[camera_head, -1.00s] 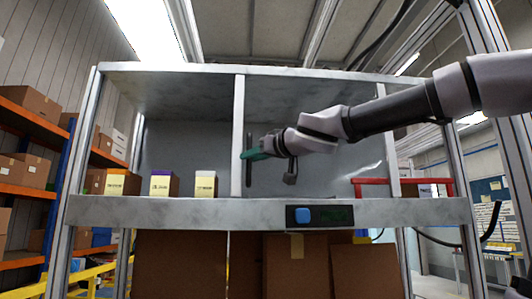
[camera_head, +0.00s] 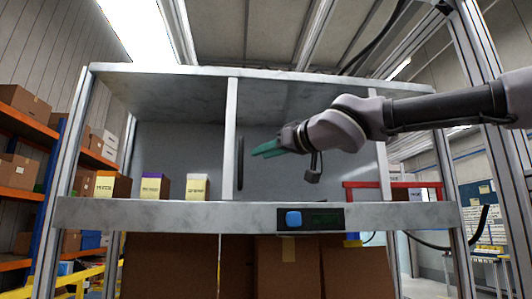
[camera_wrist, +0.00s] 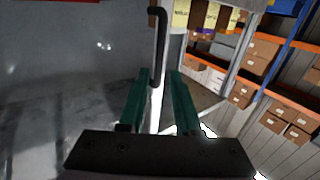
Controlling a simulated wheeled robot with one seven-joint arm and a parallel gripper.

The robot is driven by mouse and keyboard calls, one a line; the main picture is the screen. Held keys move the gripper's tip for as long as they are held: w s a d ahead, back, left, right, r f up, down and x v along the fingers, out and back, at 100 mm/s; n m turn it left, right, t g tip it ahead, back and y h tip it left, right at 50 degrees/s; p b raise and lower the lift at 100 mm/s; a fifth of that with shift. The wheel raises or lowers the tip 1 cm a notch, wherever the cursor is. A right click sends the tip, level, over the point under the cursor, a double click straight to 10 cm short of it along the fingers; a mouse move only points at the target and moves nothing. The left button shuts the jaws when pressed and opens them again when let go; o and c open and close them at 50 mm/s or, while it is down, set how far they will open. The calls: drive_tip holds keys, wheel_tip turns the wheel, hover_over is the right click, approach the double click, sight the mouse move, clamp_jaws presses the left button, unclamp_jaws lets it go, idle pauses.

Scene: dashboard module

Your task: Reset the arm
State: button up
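My gripper (camera_head: 266,151) has green fingers and is raised in front of the shelf unit's middle bay, pointing left. In the wrist view the two fingers of my gripper (camera_wrist: 160,76) stand apart with nothing between them. A dark vertical bar handle (camera_head: 240,163) is on the shelf just left of the fingertips. It also shows beyond the fingers in the wrist view (camera_wrist: 161,40), and I see no contact. My arm reaches in from the right edge of the head view.
The grey shelf unit (camera_head: 90,214) carries a panel with a blue button (camera_head: 293,219). Labelled boxes (camera_head: 155,186) stand in its left bay. A red frame (camera_head: 352,190) is at the right. Cardboard boxes (camera_head: 290,262) stand below. A post (camera_head: 231,140) divides the bays.

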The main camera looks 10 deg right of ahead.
idle(0.5)
drive_tip(key=d+f+m+g+h, duration=0.25)
drive_tip(key=d+f+h, duration=0.2)
drive_tip(key=f, duration=0.25)
drive_tip(key=d+f+m+g+h, duration=0.1)
drive_tip(key=d+f+m+h, duration=0.25)
drive_tip(key=d+f, duration=0.35)
drive_tip(key=s+f+m+g, duration=0.2)
drive_tip(key=s+f, duration=0.1)
drive_tip(key=f, duration=0.4)
drive_tip(key=s+f+m+g+y, duration=0.1)
drive_tip(key=s+f+m+g, duration=0.1)
drive_tip(key=f, duration=0.6)
drive_tip(key=shift+s+d+f+g, duration=0.2)
drive_tip(key=shift+s+d+g, duration=0.15)
drive_tip(key=shift+s+g, duration=0.45)
